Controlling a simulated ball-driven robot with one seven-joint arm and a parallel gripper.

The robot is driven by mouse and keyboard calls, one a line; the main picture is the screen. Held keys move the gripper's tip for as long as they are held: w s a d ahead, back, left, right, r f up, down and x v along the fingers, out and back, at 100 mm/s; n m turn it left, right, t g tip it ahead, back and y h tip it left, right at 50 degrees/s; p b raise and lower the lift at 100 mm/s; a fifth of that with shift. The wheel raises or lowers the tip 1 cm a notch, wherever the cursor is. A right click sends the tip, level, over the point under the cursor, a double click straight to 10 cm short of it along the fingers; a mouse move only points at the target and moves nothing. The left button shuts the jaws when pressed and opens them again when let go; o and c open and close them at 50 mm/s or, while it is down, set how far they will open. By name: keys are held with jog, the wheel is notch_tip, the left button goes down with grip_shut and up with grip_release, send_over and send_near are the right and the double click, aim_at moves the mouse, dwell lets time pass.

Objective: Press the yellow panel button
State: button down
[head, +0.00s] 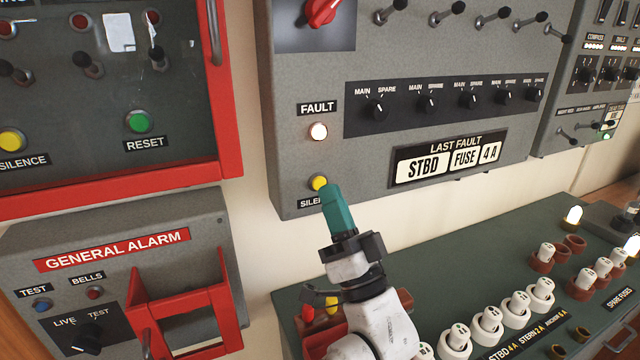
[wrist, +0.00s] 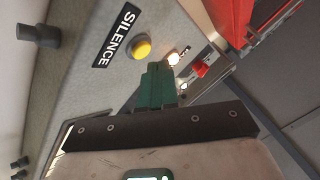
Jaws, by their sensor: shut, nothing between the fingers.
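The yellow panel button (head: 318,183) sits low on the grey fault panel, below the FAULT lamp and above a partly covered SILENCE label. In the wrist view the yellow button (wrist: 141,49) stands out from the panel beside the SILENCE label (wrist: 115,39). My gripper (head: 331,190) is shut and empty, its teal fingers pointing up at the panel. In the head view the tips overlap the button's lower right edge. In the wrist view my gripper (wrist: 159,68) shows a small gap between tips and button. I cannot tell the exact depth distance.
The FAULT lamp (head: 318,131) glows white. Another yellow button (head: 12,141) is on the red-framed panel at left, with a green RESET button (head: 139,122). The general alarm box (head: 190,215) has a protruding red guard. A fuse bench (head: 450,270) lies below the fault panel.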

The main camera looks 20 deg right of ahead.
jog(key=shift+w, duration=0.1)
jog(key=shift+w, duration=0.3)
jog(key=shift+w+b, duration=0.4)
jog(key=shift+w, duration=0.05)
dwell(0.8)
jog(key=shift+s, duration=0.85)
jog(key=s, duration=0.5)
dwell(0.5)
dwell(0.6)
